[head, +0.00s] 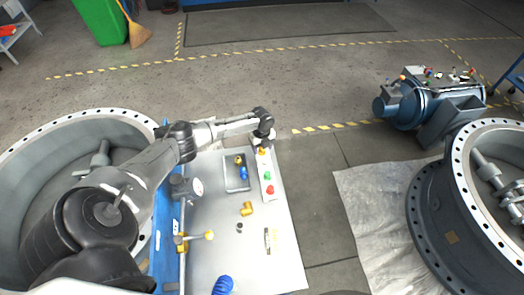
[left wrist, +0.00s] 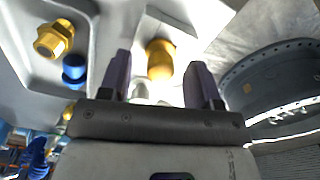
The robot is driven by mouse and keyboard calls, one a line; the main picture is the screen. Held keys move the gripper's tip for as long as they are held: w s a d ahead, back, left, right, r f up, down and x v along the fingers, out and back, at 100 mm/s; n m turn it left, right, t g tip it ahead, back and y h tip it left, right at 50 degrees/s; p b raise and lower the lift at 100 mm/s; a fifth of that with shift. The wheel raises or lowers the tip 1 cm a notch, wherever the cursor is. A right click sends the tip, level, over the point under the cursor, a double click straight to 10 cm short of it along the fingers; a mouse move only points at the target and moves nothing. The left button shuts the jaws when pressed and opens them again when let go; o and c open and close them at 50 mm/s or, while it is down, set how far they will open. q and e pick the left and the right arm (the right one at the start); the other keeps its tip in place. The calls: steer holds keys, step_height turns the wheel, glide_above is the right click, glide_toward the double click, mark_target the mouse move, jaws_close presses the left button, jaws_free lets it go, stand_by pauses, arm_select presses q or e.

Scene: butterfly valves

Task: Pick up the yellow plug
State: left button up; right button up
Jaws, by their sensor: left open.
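The yellow plug (head: 262,151) stands at the far end of a white strip (head: 267,195) on the light work table, with a green plug and a red plug in line nearer to me. My left gripper (head: 263,140) is over that far end and partly hides the yellow plug in the head view. In the left wrist view the left gripper (left wrist: 160,82) is open, and the yellow plug (left wrist: 160,58) shows between its two dark fingers. I cannot tell whether the fingers touch it. My right gripper is in neither view.
A grey tray (head: 229,186) left of the strip holds a brass fitting (left wrist: 54,38) and a blue fitting (left wrist: 74,68). A brass elbow (head: 247,209) lies nearer on the table. Large flanged pipes stand left and right (head: 433,215). A blue actuator (head: 408,105) is at the back right.

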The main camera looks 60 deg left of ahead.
arm_select(q)
steer(key=shift+f, duration=0.8)
steer(key=c, duration=1)
steer(key=shift+o, duration=0.2)
steer(key=shift+r, duration=0.1)
